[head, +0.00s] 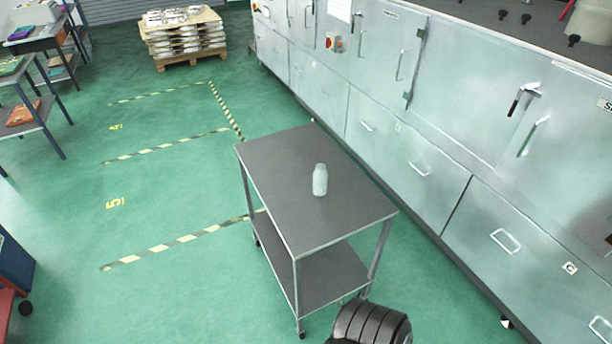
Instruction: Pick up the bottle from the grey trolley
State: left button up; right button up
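A small pale grey-white bottle (320,180) stands upright on the top shelf of the grey trolley (290,215), a little right of its middle. The trolley has a flat dark grey top, a lower shelf and thin metal legs on castors. Nothing else stands on its top. Neither of my grippers is in view. A dark ribbed rounded part, probably mine, shows at the bottom edge, just in front of the trolley's near end.
A long metal cabinet wall (440,120) with handles runs along the right, close to the trolley. Green floor with striped tape (180,245) is clear to the left. A pallet of castings (185,40) stands at the back; workbenches (30,100) stand far left.

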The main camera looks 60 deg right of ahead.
aim_at(320, 175)
jog(key=z, duration=0.45)
jog(key=i, duration=0.9)
jog(key=z, duration=0.8)
